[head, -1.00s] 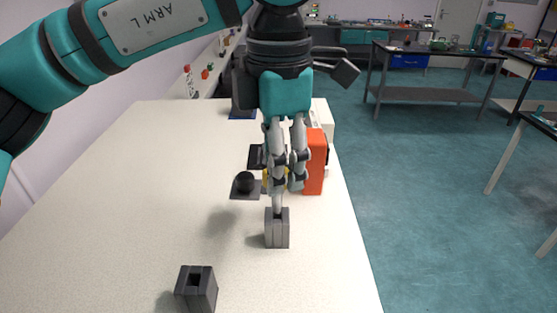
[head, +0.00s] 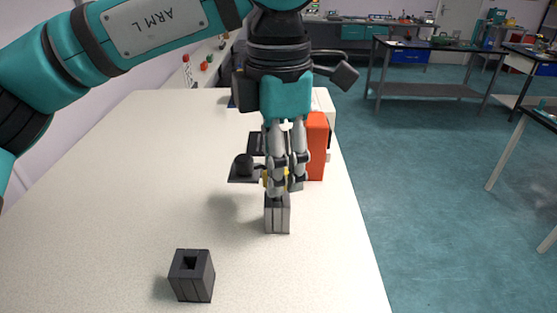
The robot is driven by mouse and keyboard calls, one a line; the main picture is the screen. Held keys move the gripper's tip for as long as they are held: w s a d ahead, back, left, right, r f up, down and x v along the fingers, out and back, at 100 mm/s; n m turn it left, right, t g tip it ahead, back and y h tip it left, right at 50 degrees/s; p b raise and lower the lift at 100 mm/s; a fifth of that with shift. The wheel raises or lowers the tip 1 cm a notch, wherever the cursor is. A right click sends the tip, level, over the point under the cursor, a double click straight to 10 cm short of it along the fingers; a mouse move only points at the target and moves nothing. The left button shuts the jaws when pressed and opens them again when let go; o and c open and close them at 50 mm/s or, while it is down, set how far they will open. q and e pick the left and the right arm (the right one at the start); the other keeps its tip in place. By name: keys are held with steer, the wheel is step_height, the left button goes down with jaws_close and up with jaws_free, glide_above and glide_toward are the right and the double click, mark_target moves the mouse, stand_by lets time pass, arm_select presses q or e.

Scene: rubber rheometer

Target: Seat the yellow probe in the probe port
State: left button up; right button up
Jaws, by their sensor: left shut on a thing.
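My left gripper (head: 280,186) comes down from above and is shut on the yellow probe. Only small yellow parts of the probe (head: 265,178) show between and beside the grey fingers. The fingertips are right above a grey block (head: 277,216) with slots, which appears to be the probe port. The probe's lower end is at or in the top of this block; the fingers hide how deep it sits. My right gripper is not in view.
A dark block (head: 192,277) with a square hole stands at the front left of the white bench (head: 120,210). An orange-red device (head: 316,148) stands close behind and right of my gripper. A black knob (head: 244,165) on a dark plate is to its left. The bench's right edge is near.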

arm_select(q)
steer(key=shift+f+b, duration=0.8)
steer(key=shift+f, duration=0.3)
steer(key=o, duration=1.2)
steer(key=shift+r, duration=0.1)
steer(key=shift+o, duration=0.2)
step_height(320, 180, up, 5)
steer(key=p, duration=0.4)
